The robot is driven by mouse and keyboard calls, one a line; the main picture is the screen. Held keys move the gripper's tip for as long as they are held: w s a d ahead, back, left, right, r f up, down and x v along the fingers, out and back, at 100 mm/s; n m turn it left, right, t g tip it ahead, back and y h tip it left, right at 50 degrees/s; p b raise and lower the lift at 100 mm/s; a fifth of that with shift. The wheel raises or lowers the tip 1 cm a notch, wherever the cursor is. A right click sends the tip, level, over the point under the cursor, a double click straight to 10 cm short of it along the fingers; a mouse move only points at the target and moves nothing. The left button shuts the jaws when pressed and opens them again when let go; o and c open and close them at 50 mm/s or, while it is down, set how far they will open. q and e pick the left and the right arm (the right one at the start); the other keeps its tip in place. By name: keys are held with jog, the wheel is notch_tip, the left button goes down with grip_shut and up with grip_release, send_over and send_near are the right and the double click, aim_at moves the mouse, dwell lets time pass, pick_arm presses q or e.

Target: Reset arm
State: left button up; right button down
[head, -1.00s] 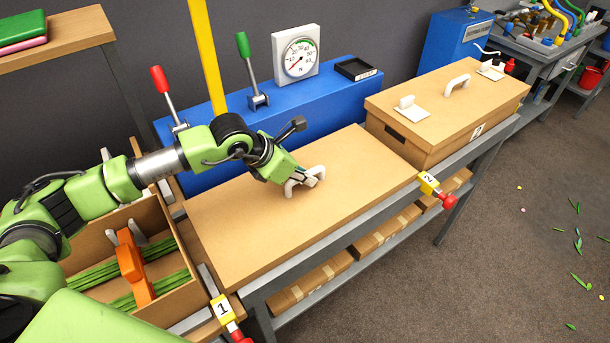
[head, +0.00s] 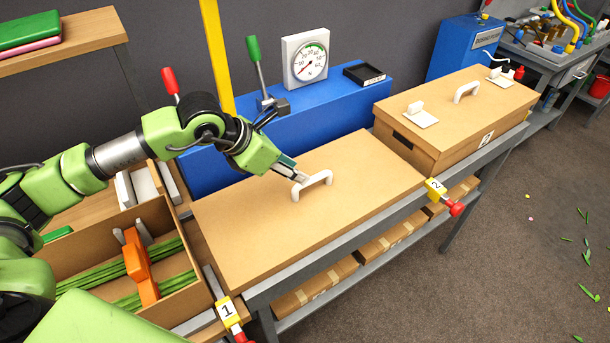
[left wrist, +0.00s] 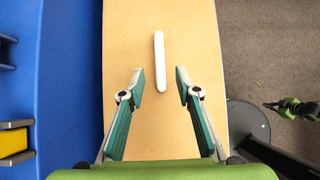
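My left gripper (head: 298,178) is just to the left of a white handle (head: 312,185) on a closed wooden lid (head: 260,215). In the left wrist view, the fingers of my left gripper (left wrist: 161,76) are spread apart and empty. The white handle (left wrist: 160,62) appears between and beyond the fingertips, with clear gaps on both sides. At the right edge of the left wrist view is a small green and black part, probably my right arm (left wrist: 292,107); its finger state is too small to tell. It does not show in the head view.
An open box (head: 185,290) with green stems and an orange piece (head: 138,265) stands left of the lid. A second closed box (head: 450,112) is at the right. Behind are a blue unit (head: 335,115), a dial (head: 305,60), a green-knobbed lever (head: 254,48) and a yellow post (head: 215,50).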

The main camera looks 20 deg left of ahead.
pick_arm(q)
jog(key=shift+v, duration=1.7)
